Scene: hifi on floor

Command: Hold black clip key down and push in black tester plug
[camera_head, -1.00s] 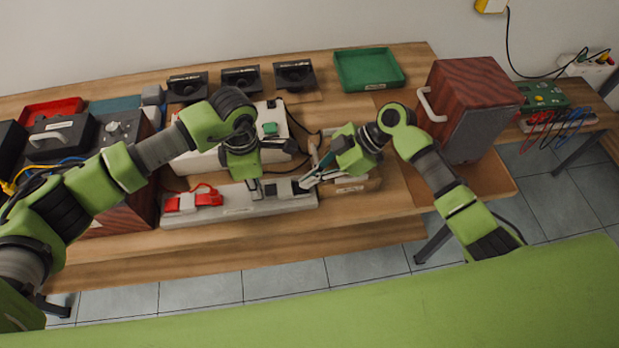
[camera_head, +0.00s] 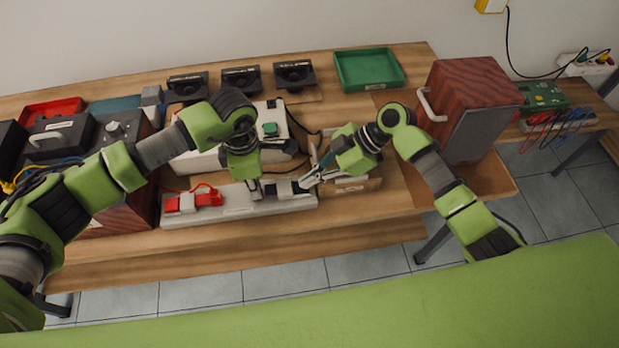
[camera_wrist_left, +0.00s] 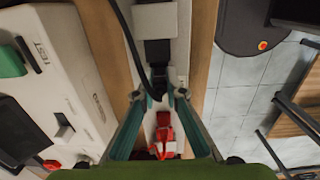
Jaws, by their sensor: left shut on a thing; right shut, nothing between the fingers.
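My left gripper (camera_wrist_left: 164,97) is shut on the black tester plug (camera_wrist_left: 159,80), whose black cable rises past the fingers in the left wrist view. The plug points toward the black clip (camera_wrist_left: 157,52); I cannot tell whether its tip is inside. The clip has a pale grey block, which also shows in the head view (camera_head: 284,189). My right gripper (camera_head: 304,184) is shut and empty, its tips at the right end of this clip. The black clip key is mostly hidden there. A red clip with a red plug (camera_head: 196,201) sits on the left of the same pale base (camera_head: 236,212).
A pale tester box (camera_head: 200,160) with a green part stands just behind the base. Wooden speaker boxes stand left and right (camera_head: 472,100). A green tray (camera_head: 369,69) lies at the back. The table front is clear.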

